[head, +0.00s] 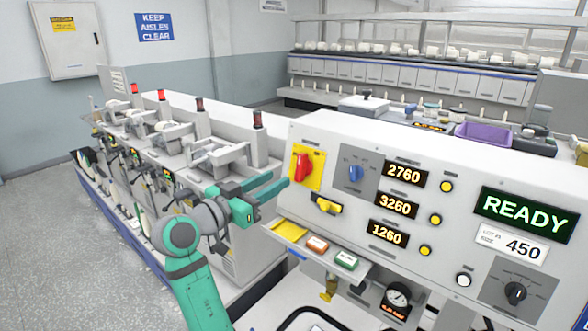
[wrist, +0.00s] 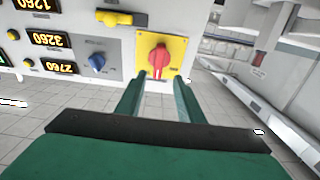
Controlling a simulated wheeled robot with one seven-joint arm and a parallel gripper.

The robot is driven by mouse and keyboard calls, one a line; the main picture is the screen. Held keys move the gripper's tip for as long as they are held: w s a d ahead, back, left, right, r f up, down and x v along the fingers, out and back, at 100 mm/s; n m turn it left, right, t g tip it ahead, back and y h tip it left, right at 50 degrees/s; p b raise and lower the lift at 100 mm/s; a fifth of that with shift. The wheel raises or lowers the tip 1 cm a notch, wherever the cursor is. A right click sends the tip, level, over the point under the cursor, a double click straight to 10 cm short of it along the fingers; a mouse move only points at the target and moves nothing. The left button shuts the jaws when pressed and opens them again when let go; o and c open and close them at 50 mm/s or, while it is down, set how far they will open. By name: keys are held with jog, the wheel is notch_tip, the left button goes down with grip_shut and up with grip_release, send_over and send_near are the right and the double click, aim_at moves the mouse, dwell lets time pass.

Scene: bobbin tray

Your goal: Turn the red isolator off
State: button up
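The red isolator (head: 303,167) is a red rotary handle on a yellow square plate, at the left end of the light grey control panel (head: 420,165). Its handle stands roughly upright, slightly tilted. My gripper (head: 280,180) is just left of it in the head view, with two green fingers pointing at the plate. In the wrist view, which shows the panel upside down, the red isolator (wrist: 158,60) lies ahead between the lines of the open fingers (wrist: 160,76). Nothing is between the fingers. I cannot tell whether the fingertips touch the plate.
A yellow-handled switch (head: 325,205) sits just below the isolator, and a blue knob (head: 355,173) to its right. Lit number displays and a green READY screen (head: 524,217) are farther right. A small shelf with a yellow tray (head: 290,229) juts out below. Winding machines stand left.

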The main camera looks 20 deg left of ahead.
aim_at(298, 168)
jog(key=x, duration=0.8)
jog(key=shift+d+f, duration=0.1)
jog(key=shift+d, duration=0.2)
jog(key=shift+w, duration=0.55)
jog(key=shift+d, duration=0.1)
grip_shut()
